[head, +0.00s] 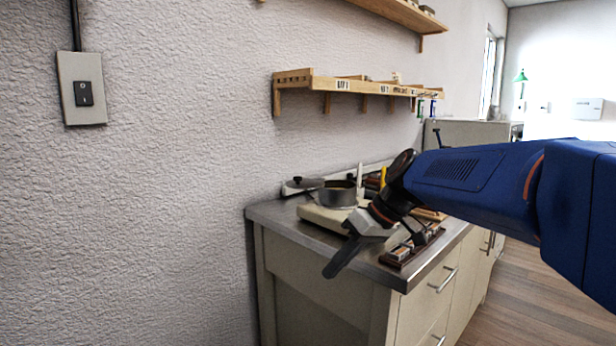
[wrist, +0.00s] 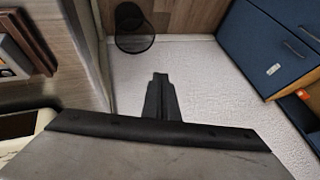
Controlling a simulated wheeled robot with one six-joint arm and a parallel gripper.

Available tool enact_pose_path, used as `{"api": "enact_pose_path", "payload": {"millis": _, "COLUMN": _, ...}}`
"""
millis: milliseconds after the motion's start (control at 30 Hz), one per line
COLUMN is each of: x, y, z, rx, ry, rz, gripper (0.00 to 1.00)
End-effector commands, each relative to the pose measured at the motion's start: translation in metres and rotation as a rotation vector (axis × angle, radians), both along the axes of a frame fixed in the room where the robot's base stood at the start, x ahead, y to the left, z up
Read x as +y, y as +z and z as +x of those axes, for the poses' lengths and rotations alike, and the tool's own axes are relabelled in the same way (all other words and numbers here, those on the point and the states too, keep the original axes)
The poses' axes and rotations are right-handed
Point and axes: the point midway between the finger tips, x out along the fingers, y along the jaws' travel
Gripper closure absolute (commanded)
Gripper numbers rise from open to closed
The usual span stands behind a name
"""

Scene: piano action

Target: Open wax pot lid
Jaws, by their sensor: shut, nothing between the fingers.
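The wax pot (head: 337,193) is a grey metal pot on a pale hot plate (head: 325,216) at the back left of the counter. A dark, flat lid with a knob (head: 304,183) shows at the pot's left; whether it rests on the rim or beside the pot I cannot tell. My gripper (head: 334,270) is in front of the counter, nearer the camera than the pot and apart from it. Its fingers are shut and empty, pointing down and left. In the wrist view my shut fingers (wrist: 159,88) point at the floor; the pot and lid are not seen there.
The metal-topped counter (head: 283,223) has a wooden block with metal parts (head: 411,250) near its front edge. A wooden shelf (head: 350,84) hangs above. A dark bin (wrist: 134,28) stands on the floor, with blue drawers (wrist: 268,45) at right. Open floor lies between.

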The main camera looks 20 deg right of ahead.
Motion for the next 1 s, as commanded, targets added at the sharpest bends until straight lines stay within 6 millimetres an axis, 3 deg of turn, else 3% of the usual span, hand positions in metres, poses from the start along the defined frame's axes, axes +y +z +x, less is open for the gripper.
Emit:
{"api": "enact_pose_path", "payload": {"millis": 33, "x": -0.006, "y": 0.010, "z": 0.018, "rx": -0.023, "ry": 0.024, "rz": 0.034, "gripper": 1.00}}
{"api": "enact_pose_path", "payload": {"millis": 267, "x": -0.035, "y": 0.060, "z": 0.091, "rx": -0.204, "ry": 0.162, "rz": 0.180, "gripper": 1.00}}
{"api": "enact_pose_path", "payload": {"millis": 600, "x": -0.118, "y": 0.127, "z": 0.183, "rx": -0.600, "ry": 0.320, "rz": 0.326, "gripper": 1.00}}
{"api": "enact_pose_path", "payload": {"millis": 800, "x": -0.161, "y": 0.152, "z": 0.210, "rx": -0.789, "ry": 0.368, "rz": 0.348, "gripper": 1.00}}
{"api": "enact_pose_path", "payload": {"millis": 1000, "x": -0.172, "y": 0.159, "z": 0.218, "rx": -0.851, "ry": 0.382, "rz": 0.351, "gripper": 1.00}}
